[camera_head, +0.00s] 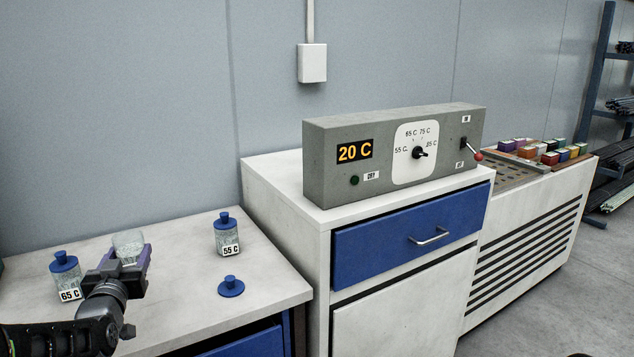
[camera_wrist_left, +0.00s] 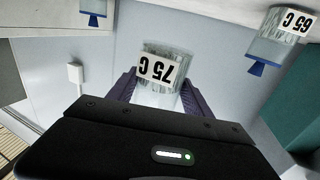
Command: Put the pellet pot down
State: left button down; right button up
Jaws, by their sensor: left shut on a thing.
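The pellet pot, a clear pot labelled 75 C (camera_wrist_left: 158,68), is held between the purple fingers of my left gripper (camera_wrist_left: 160,92). In the head view, its clear open top (camera_head: 128,241) shows above my left gripper (camera_head: 130,262), over the white table at the left. It has no lid on and looks upright. The gripper is shut on it. The head view hides its lower part, and I cannot tell whether its base touches the table. A loose blue lid (camera_head: 231,287) lies on the table to the right. My right gripper is not in view.
A lidded 65 C pot (camera_head: 66,276) stands close left of the gripper, and a lidded 55 C pot (camera_head: 228,236) stands to the right. The white table (camera_head: 185,285) is bare between them. A grey control box (camera_head: 395,155) reading 20 C sits on the cabinet beyond.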

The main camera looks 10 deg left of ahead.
pick_arm(q)
jog(key=shift+s+d+r, duration=0.1)
jog(key=shift+d+r, duration=0.75)
jog(key=shift+r, duration=0.05)
jog(key=d+f+m+h+p, duration=0.2)
jog(key=d+f+h+p, duration=0.1)
jog(key=d, duration=1)
jog(key=s+d+f+m+t+h+p, duration=0.1)
jog(key=d+f+p, duration=0.4)
jog(key=d, duration=0.9)
jog(key=shift+s+f+m+h+p, duration=0.2)
jog(key=shift+f+m+h+p, duration=0.15)
jog(key=shift+h+p, duration=0.7)
jog(key=shift+f, duration=0.1)
